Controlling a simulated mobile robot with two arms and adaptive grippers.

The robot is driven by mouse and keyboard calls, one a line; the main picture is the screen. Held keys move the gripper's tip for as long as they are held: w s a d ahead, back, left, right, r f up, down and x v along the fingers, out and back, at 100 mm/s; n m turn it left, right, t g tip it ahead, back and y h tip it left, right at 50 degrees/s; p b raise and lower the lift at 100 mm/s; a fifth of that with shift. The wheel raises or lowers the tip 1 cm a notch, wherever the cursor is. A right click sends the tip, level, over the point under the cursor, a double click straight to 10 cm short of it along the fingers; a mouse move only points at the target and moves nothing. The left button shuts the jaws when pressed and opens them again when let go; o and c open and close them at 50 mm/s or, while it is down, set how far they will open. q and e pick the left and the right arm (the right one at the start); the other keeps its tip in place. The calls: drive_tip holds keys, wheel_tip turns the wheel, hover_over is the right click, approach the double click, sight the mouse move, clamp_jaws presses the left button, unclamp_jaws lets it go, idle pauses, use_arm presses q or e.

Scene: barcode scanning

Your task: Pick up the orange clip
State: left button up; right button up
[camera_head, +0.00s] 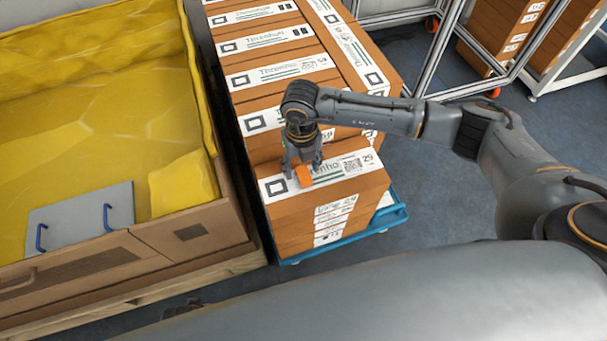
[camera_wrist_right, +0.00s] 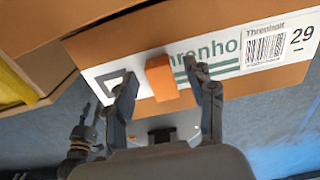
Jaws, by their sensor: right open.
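The orange clip (camera_head: 304,177) is a small orange block on the white label of the front top carton (camera_head: 345,192). In the right wrist view the clip (camera_wrist_right: 161,77) lies between the two fingers, over the printed lettering. My right gripper (camera_head: 303,168) points down at the carton from above, its fingers apart on either side of the clip, with gaps visible in the wrist view (camera_wrist_right: 160,80).
More labelled cartons (camera_head: 275,70) are stacked behind, on a blue wheeled base (camera_head: 392,213). A large brown crate with a yellow lining (camera_head: 205,110) stands close on the left, holding a grey panel with blue handles (camera_head: 85,215). Grey floor (camera_head: 450,200) is open on the right.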

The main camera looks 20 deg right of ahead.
sight(301, 171)
drive_tip(key=c, duration=0.9)
use_arm(q)
drive_tip(key=shift+s+f, duration=0.1)
drive_tip(key=shift+s, duration=0.15)
use_arm(e)
drive_tip(key=shift+r, duration=0.1)
